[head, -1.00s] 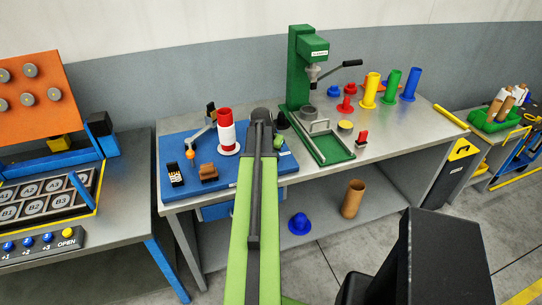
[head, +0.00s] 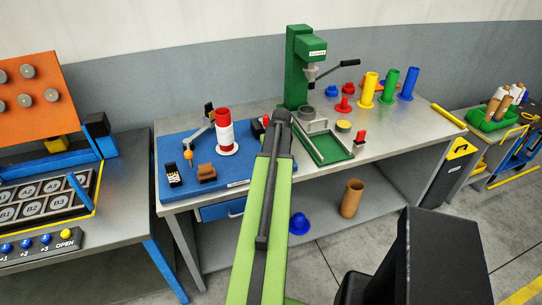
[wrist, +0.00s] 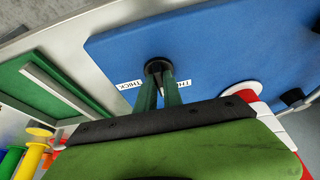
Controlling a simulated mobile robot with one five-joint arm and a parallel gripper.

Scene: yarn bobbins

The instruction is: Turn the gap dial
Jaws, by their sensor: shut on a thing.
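The gap dial (wrist: 154,65) is a small dark round knob near the edge of the blue board (wrist: 225,45). White labels lie beside it; one reads THICK (wrist: 128,85), and the other is partly covered by a finger. My gripper (wrist: 160,78) reaches the dial in the wrist view, its two dark green fingers shut on it. The dial's pointer or setting cannot be made out. In the head view my green arm (head: 262,220) covers the dial and the fingers.
On the blue board stand a red-and-white bobbin (head: 224,132), a brown block (head: 206,173) and a small black holder (head: 174,175). A green press (head: 297,65) and green tray (head: 328,148) stand to the right. Several coloured spools line the back right.

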